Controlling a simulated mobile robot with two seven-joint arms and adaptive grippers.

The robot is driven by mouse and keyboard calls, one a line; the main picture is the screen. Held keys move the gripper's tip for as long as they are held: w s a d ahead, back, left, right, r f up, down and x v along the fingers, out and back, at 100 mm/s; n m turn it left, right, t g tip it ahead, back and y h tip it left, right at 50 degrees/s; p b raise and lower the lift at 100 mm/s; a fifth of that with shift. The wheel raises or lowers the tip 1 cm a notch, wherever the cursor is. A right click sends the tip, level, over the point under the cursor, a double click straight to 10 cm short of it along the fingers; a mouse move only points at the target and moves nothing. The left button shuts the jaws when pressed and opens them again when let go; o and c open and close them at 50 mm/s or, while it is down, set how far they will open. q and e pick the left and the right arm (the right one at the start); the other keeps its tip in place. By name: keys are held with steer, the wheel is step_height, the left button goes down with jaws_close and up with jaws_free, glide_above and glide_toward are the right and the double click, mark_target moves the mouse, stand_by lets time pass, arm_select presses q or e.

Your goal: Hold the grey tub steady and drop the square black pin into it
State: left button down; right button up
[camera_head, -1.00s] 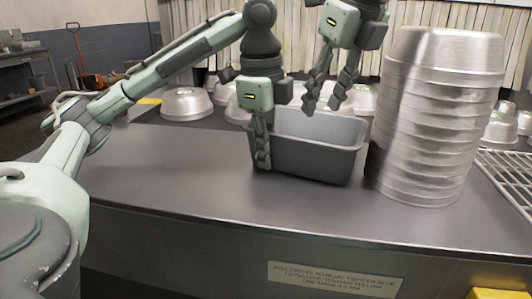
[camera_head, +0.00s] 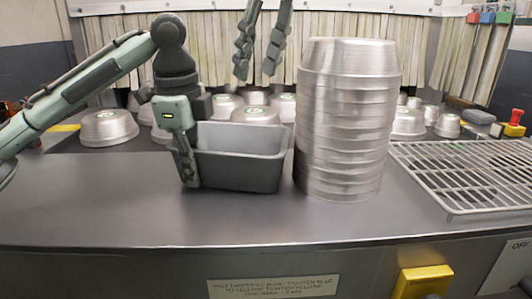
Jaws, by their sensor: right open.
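The grey tub (camera_head: 238,172) stands upright on the dark counter, left of a tall stack of pans. My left gripper (camera_head: 190,180) is at the tub's left end, with a finger pointing down along the left front corner. Its other finger is hidden, so its grip on the wall cannot be told. My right gripper (camera_head: 258,74) is open above and behind the tub, fingers pointing down, apart from it. Nothing shows between its fingers. I do not see the square black pin; the tub's floor is hidden by its front wall.
The stack of silver pans (camera_head: 346,125) stands close to the tub's right side. A wire rack (camera_head: 465,172) lies further right. Upturned pans (camera_head: 108,126) stand behind. A red button (camera_head: 515,117) is at the far right. The counter in front of the tub is clear.

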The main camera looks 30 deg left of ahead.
stand_by(0.3)
arm_select(q)
steer(key=c, duration=1.6)
jaws_free()
steer(key=shift+c, duration=0.2)
steer(key=shift+r, duration=0.1)
step_height(320, 180, up, 12)
steer(key=s, duration=0.1)
steer(key=shift+d, duration=0.2)
steer(key=shift+s, duration=0.1)
